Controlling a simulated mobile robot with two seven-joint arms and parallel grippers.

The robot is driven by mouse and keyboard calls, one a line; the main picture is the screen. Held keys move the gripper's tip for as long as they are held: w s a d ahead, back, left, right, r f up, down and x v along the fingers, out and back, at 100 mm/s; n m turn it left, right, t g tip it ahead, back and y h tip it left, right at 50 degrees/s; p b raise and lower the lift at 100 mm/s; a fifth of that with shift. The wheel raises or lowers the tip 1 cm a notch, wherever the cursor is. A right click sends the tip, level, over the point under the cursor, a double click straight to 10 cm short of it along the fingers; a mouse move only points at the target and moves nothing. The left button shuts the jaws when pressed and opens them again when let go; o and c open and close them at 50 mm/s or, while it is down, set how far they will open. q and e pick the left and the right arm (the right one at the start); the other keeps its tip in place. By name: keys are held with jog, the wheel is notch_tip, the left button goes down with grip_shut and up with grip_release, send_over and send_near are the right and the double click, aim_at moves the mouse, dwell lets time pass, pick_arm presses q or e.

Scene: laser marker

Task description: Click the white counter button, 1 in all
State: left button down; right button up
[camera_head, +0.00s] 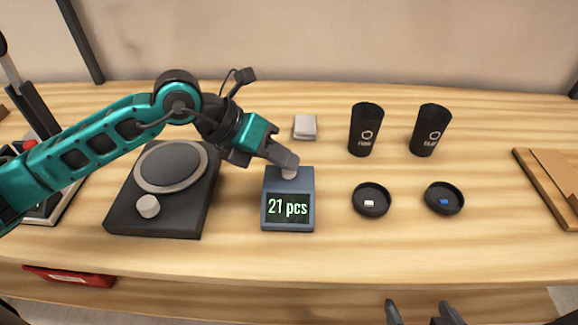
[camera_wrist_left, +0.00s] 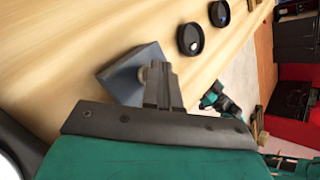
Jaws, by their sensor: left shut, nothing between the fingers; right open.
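The counter (camera_head: 289,188) is a blue-grey box with a dark display reading "21 pcs" in the middle of the table in the head view. Its pale round button (camera_head: 289,173) sits on top, partly hidden by my left gripper. My left gripper (camera_head: 292,163) is shut and empty, its fingertips over the button; whether they touch it I cannot tell. In the left wrist view the counter (camera_wrist_left: 133,70) lies beyond the shut fingers (camera_wrist_left: 158,70), and a bit of the button shows beside them. My right gripper (camera_head: 425,315) is open and empty at the bottom edge, in front of the table.
A black device with a round plate (camera_head: 170,166) and knob stands left of the counter. Two black cups (camera_head: 366,130) (camera_head: 430,130) stand at the back right, with two black dishes (camera_head: 371,199) (camera_head: 444,198) in front holding small pieces. A white-grey block (camera_head: 305,126) lies behind the counter.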

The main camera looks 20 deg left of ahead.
aim_at(283, 171)
pick_arm(q)
jog(key=shift+r+p, duration=0.45)
jog(key=shift+r, duration=0.35)
jog(key=shift+r+p, duration=1.9)
jog(key=shift+r, duration=0.65)
